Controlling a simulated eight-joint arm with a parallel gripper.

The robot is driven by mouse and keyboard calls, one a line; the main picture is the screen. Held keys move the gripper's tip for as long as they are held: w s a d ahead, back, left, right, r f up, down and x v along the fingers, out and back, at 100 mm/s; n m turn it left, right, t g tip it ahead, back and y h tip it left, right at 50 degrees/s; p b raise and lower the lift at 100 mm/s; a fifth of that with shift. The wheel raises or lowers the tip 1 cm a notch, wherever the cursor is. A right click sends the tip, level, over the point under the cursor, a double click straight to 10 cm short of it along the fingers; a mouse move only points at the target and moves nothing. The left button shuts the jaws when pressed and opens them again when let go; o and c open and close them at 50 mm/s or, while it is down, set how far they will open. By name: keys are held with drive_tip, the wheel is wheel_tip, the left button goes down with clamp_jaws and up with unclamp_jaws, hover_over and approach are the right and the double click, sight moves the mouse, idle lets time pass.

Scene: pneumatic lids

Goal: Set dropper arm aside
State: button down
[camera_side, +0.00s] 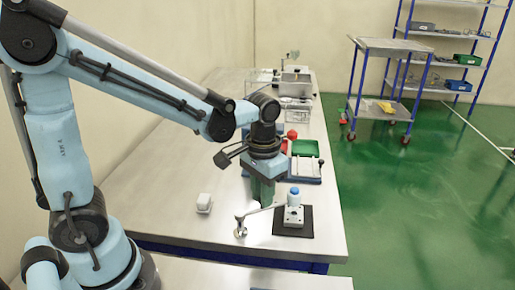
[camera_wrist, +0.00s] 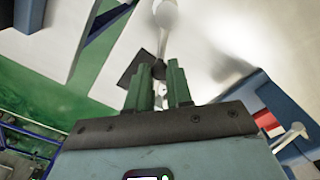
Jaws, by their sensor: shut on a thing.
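The dropper arm (camera_side: 260,211) is a thin metal rod. It runs from a white block (camera_side: 293,215) with a blue cap (camera_side: 294,192) to a silver round end (camera_side: 240,231) at its left. The block stands on a black mat (camera_side: 302,231). My gripper (camera_side: 262,202) points down at the rod's middle, its green fingers shut on the dropper arm. In the wrist view the fingers (camera_wrist: 159,85) stand close together around a dark piece, with the pale rod (camera_wrist: 162,45) leading up to a white rounded end (camera_wrist: 166,14). The exact contact is partly hidden.
The table's right edge lies close to the mat. Bare table lies at front left.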

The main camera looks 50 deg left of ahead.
drive_tip(key=shift+s+a+n, duration=0.15)
drive_tip(key=shift+a+n, duration=0.65)
drive_tip(key=shift+n, duration=1.05)
drive_tip(key=shift+s+a+n, duration=0.15)
drive_tip(key=shift+a+n, duration=0.65)
drive_tip(key=shift+n, duration=1)
drive_tip(key=shift+s+a+n, duration=0.15)
drive_tip(key=shift+a+n, duration=0.65)
drive_tip(key=shift+n, duration=1.05)
drive_tip(key=c, duration=1)
unclamp_jaws()
drive_tip(key=shift+r, duration=0.15)
wheel_tip(320, 180, up, 12)
drive_tip(key=shift+f, duration=0.1)
